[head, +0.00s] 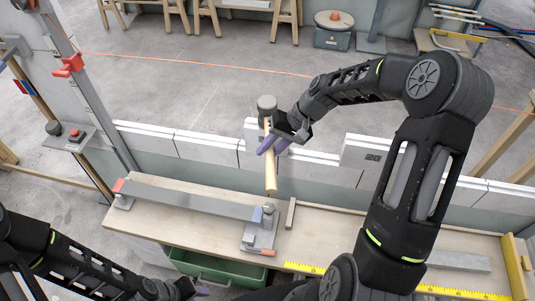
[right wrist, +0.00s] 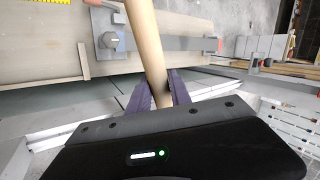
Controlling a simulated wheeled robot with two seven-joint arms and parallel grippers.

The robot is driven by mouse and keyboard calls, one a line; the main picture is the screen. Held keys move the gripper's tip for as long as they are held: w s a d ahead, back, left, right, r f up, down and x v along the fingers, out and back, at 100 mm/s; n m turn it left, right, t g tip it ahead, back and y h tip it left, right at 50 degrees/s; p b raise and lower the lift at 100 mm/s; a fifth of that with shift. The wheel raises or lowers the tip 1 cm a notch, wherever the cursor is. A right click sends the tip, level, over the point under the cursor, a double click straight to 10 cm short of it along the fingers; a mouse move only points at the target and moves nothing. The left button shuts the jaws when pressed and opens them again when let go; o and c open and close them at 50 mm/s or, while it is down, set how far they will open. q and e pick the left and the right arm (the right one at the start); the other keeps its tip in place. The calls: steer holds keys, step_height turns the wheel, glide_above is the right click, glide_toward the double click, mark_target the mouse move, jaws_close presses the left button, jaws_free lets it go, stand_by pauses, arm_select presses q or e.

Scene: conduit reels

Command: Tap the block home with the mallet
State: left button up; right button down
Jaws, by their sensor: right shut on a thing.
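My right gripper (head: 273,146) is shut on the wooden handle of the mallet (head: 271,176), holding it above the back of the workbench. The mallet's grey head (head: 266,103) is at the top, with the handle hanging down. In the right wrist view the purple fingers (right wrist: 159,92) close around the handle (right wrist: 146,40); the head is out of that view. A white block (head: 362,154) with a dark mark stands higher than its neighbours in the block row, right of the mallet and apart from it. My left gripper (head: 198,291) is low at the bottom edge, mostly hidden.
The white block row (head: 205,148) runs behind the wooden bench (head: 171,227). A long metal bar with clamp-like ends (head: 193,198) lies on the bench. A red-handled post (head: 72,66) stands left.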

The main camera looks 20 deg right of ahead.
steer(key=shift+r+p, duration=0.6)
steer(key=shift+p, duration=0.2)
steer(key=shift+r+p, duration=0.85)
steer(key=shift+r, duration=0.65)
steer(key=shift+r+p, duration=1.65)
steer(key=shift+r, duration=0.9)
